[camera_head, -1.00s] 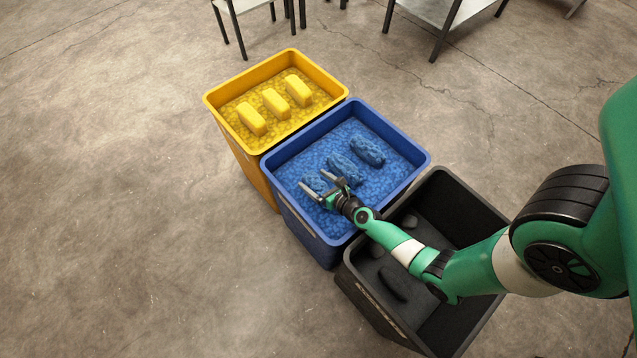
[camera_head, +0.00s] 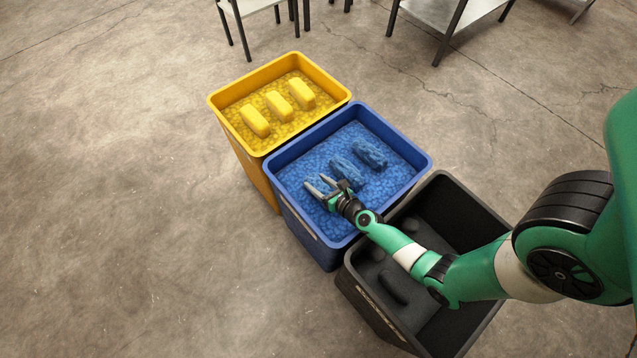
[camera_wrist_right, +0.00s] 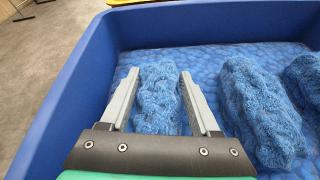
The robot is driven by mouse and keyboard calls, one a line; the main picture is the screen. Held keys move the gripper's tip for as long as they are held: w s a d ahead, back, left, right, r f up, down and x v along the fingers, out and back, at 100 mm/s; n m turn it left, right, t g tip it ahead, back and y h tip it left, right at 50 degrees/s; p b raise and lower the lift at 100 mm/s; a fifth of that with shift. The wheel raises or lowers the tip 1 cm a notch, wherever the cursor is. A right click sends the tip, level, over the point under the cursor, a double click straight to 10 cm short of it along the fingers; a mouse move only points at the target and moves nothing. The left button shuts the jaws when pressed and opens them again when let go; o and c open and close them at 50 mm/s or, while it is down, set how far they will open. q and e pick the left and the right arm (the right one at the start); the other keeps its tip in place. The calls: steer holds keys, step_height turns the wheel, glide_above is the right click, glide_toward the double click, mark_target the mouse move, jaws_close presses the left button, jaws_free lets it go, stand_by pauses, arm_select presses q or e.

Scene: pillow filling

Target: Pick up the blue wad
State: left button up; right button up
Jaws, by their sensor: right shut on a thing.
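Several blue wads lie in the blue bin (camera_head: 417,157). The leftmost blue wad (camera_wrist_right: 158,95) is between the two fingers of my right gripper (camera_wrist_right: 158,78) in the right wrist view. My right gripper (camera_head: 322,186) is shut on this wad, which its fingers partly hide in the head view. The middle blue wad (camera_head: 346,171) and the far blue wad (camera_head: 370,153) lie to its right. They also show in the right wrist view, the middle one (camera_wrist_right: 258,110) whole and the other (camera_wrist_right: 305,85) cut off by the edge. My left gripper is not in view.
A yellow bin (camera_head: 219,108) with yellow blocks adjoins the blue bin at the upper left. A black bin (camera_head: 470,192) with dark pieces stands at the lower right, under my right arm. The blue bin's walls rise around the wads.

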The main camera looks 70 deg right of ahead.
steer(key=s+a+r+p, duration=0.2)
steer(key=r+p, duration=0.3)
steer(key=s+a+r+p, duration=0.2)
steer(key=r+p, duration=0.3)
steer(key=r, duration=0.1)
steer(key=s+a+r+p, duration=0.2)
steer(key=s+a+p, duration=0.1)
steer(key=s+a, duration=0.3)
step_height(320, 180, up, 10)
steer(key=p, duration=0.9)
steer(key=shift+d+f, duration=0.2)
steer(key=shift+f, duration=0.05)
steer(key=shift+t, duration=0.3)
